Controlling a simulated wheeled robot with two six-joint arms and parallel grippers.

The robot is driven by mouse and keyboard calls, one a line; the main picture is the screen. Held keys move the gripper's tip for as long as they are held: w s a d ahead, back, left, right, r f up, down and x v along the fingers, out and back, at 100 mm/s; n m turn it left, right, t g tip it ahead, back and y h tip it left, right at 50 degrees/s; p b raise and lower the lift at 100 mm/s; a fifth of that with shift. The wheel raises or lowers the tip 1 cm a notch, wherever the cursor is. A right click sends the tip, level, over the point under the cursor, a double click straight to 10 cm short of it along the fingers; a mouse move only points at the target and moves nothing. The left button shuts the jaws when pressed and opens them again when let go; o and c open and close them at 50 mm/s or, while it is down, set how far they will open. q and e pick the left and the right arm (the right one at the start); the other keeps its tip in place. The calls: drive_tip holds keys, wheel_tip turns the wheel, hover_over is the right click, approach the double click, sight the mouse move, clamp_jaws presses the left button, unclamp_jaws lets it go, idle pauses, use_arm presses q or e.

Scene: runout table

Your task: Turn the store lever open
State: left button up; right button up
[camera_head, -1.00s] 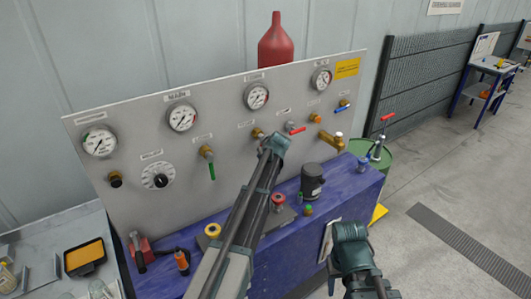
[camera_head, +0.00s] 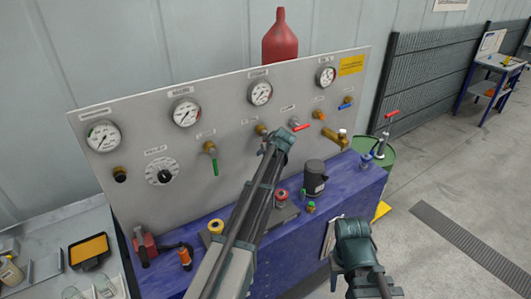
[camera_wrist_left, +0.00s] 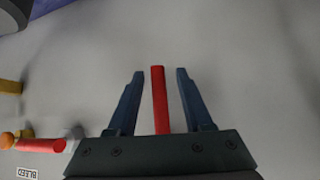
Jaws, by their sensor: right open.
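In the left wrist view a red lever handle (camera_wrist_left: 158,100) lies between the two fingers of my left gripper (camera_wrist_left: 160,80). The fingers are apart, with a gap on each side of the handle. In the head view my left gripper (camera_head: 285,136) is at the panel, by a brass valve (camera_head: 261,130), and hides the handle between its fingers. A second red lever (camera_head: 304,127) sticks out sideways just right of it; it also shows in the left wrist view (camera_wrist_left: 40,145). The lever labels are too small to read in the head view. My right gripper (camera_head: 354,238) is open, low in front of the bench.
The grey panel (camera_head: 225,160) carries several gauges, a green lever (camera_head: 215,167), an orange knob (camera_head: 319,115), a blue lever (camera_head: 346,105) and a brass tap (camera_head: 333,136). A dark cylinder (camera_head: 315,176) stands on the blue bench (camera_head: 345,195).

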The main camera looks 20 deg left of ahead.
use_arm(q)
drive_tip(key=shift+r, duration=0.1)
drive_tip(key=p+v, duration=0.9)
drive_tip(key=v, duration=0.4)
drive_tip(key=shift+s+r+p, duration=0.2)
drive_tip(key=shift+r+p, duration=0.05)
drive_tip(key=shift+p, duration=0.1)
drive_tip(key=shift+d, duration=0.1)
drive_tip(key=s+d+f+m+g+h+b, duration=0.1)
drive_tip(key=s+d+f+m+b, duration=0.3)
drive_tip(key=s, duration=0.7)
drive_tip(key=s+d+f+m+g+h+b, duration=0.2)
drive_tip(key=s+d+f+b, duration=0.4)
drive_tip(key=s+f, duration=0.5)
drive_tip(key=s+d+f+m+g+h+b, duration=0.1)
drive_tip(key=s+d+f+m+g+b, duration=0.3)
drive_tip(key=s, duration=0.9)
drive_tip(key=d+f+m+b, duration=0.2)
drive_tip(key=d+f, duration=0.1)
drive_tip(key=d, duration=0.1)
drive_tip(key=shift+d+f+h, duration=0.2)
drive_tip(key=shift+d+h, duration=0.1)
drive_tip(key=shift+h, duration=0.1)
